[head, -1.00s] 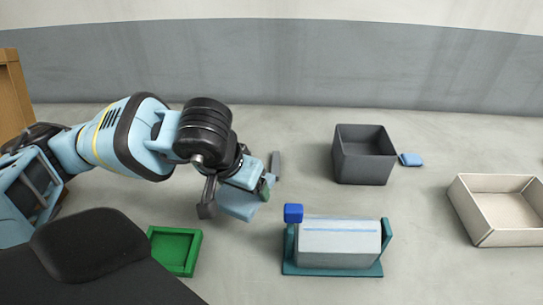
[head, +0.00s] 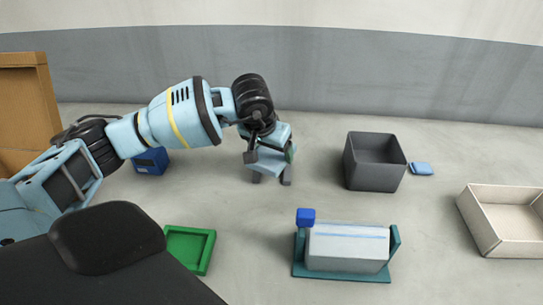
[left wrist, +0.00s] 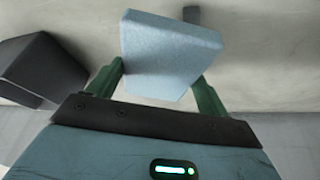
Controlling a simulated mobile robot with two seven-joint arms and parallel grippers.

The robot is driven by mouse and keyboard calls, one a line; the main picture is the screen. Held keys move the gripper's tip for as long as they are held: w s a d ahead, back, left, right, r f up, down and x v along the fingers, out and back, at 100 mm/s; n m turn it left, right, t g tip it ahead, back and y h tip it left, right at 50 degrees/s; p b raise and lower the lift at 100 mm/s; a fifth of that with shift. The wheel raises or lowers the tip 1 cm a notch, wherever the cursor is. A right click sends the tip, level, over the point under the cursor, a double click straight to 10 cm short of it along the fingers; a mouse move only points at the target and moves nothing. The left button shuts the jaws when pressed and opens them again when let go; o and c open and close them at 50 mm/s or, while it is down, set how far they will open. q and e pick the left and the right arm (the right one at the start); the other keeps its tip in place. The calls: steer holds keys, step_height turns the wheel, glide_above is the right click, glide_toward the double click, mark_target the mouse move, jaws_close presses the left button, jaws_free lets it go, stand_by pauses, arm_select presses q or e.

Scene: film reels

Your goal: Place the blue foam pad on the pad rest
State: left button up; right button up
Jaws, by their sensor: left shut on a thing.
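The blue foam pad is a light blue block between the green fingers of my left gripper (left wrist: 160,82) in the left wrist view. The gripper is shut on the pad (left wrist: 168,50). In the head view the pad (head: 266,163) hangs below the wrist, partly hidden by the gripper. Just under and beside it stand two small grey supports (head: 287,177), which look like the pad rest. The pad hides much of the space between them. I cannot tell whether pad and supports touch. One grey piece (left wrist: 191,14) shows beyond the pad in the left wrist view. My right gripper is not in view.
A dark grey open box (head: 374,183) stands to the right, with a small blue piece (head: 422,169) beside it. A teal holder (head: 345,276) with a grey block, a green tray (head: 207,254), a beige tray (head: 480,222) and a dark blue box (head: 150,161) stand around.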

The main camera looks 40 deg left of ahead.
mark_target(270, 152)
arm_select(q)
steer(key=shift+w+a, duration=0.3)
steer(key=shift+w, duration=0.35)
steer(key=shift+f, duration=1.8)
steer(key=shift+f, duration=0.15)
steer(key=o, duration=0.9)
steer(key=shift+o, duration=0.2)
steer(key=shift+s+r, duration=0.1)
steer(key=shift+r, duration=0.3)
steer(key=v, duration=1.1)
steer(key=shift+s+r+p, duration=0.2)
steer(key=shift+p, duration=0.2)
